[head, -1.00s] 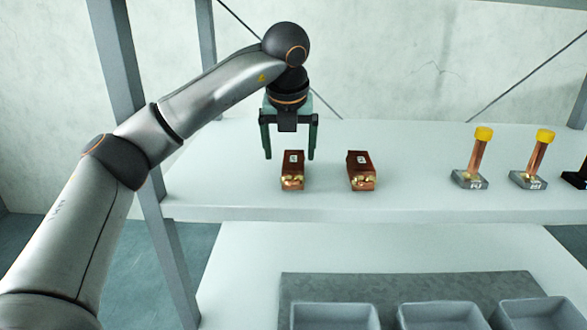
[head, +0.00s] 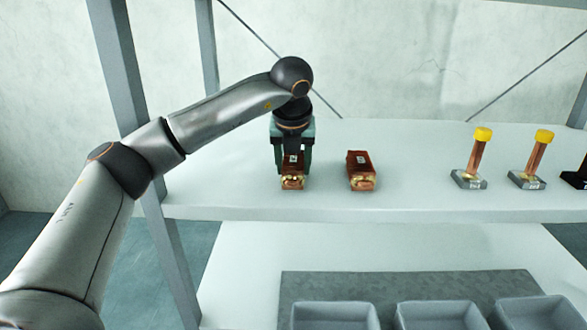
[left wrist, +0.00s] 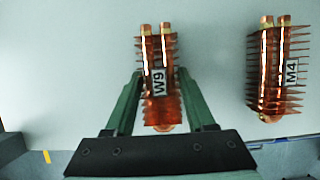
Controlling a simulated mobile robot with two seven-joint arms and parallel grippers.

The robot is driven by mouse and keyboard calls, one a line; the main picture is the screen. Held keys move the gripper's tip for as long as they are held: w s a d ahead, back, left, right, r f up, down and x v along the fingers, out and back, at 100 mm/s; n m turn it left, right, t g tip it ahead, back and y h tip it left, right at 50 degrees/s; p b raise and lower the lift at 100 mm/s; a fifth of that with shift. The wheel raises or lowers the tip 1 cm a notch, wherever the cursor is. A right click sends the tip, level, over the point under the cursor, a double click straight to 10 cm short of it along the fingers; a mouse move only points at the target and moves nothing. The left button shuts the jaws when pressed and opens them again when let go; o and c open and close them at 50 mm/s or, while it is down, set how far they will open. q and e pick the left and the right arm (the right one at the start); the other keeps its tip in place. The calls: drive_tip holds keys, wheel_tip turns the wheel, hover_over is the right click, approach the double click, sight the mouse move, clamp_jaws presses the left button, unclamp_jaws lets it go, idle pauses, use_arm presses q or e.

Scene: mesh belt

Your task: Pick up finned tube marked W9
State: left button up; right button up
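The finned tube marked W9 (left wrist: 160,95) is a copper block of fins with two brass-coloured ends and a white label. It lies on the shelf and also shows in the head view (head: 292,172). My left gripper (head: 293,172) has come down over it from above, one green finger on each long side. In the left wrist view the fingers (left wrist: 160,80) lie against its fins, closed on it. A similar finned tube marked M4 (left wrist: 277,72) lies to the right, apart; it also shows in the head view (head: 361,171). My right gripper is out of view.
On the shelf (head: 420,208) to the right, two copper pieces with yellow caps (head: 477,155) (head: 537,155) stand on grey bases. A dark item is cut off at the right edge. Grey bins (head: 335,316) stand below. A shelf post (head: 124,80) rises at left.

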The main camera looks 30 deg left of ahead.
use_arm(q)
clamp_jaws()
drive_tip(key=shift+r, duration=0.1)
idle(0.4)
